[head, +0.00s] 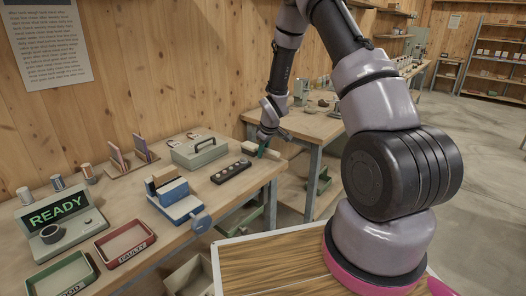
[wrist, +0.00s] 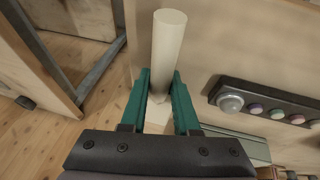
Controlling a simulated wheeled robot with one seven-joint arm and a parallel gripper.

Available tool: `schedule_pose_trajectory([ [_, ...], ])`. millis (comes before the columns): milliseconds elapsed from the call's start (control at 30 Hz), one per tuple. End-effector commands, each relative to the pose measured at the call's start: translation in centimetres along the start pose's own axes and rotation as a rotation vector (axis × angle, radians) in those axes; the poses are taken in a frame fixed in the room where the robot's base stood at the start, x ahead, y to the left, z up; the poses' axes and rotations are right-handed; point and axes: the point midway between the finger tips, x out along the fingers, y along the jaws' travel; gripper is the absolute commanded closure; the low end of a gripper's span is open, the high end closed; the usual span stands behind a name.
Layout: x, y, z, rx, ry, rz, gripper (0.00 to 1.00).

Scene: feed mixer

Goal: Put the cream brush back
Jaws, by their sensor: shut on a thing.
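My gripper (wrist: 160,88) has two green fingers, closed around the cream brush (wrist: 168,45). In the wrist view its smooth round cream length points away from the palm, with a paler part low between the fingers. In the head view my gripper (head: 263,148) is small, at the far right end of the workbench. The cream brush (head: 274,154) shows there as a pale piece beside the fingers. Whether it touches the bench top is unclear, and its bristles cannot be made out.
A black strip with round coloured pieces (head: 231,171) lies left of my gripper. Behind it is a grey-green case (head: 200,149). A blue device (head: 177,203), a red tray (head: 124,243) and a green tray (head: 62,279) stand nearer. Another bench (head: 300,124) stands beyond a gap.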

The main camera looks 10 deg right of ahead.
Motion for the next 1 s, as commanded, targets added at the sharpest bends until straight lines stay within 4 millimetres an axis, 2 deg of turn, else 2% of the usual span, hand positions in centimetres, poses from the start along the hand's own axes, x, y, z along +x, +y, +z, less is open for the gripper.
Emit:
schedule_pose_trajectory([
  [300, 0.2, 0.0, 0.1, 0.0, 0.001, 0.001, 1.0],
  [333, 0.2, 0.0, 0.0, 0.0, 0.001, 0.001, 0.59],
  [367, 0.2, 0.0, 0.0, 0.0, 0.001, 0.001, 0.48],
  [400, 0.2, 0.0, 0.0, 0.0, 0.001, 0.001, 0.41],
  [767, -0.2, 0.1, -0.1, 0.0, 0.003, 0.001, 0.41],
  [867, -1.3, 0.1, -0.2, 0.0, 0.004, 0.002, 0.41],
  [1000, -4.2, 0.2, -0.2, 0.0, 0.005, 0.003, 0.41],
])
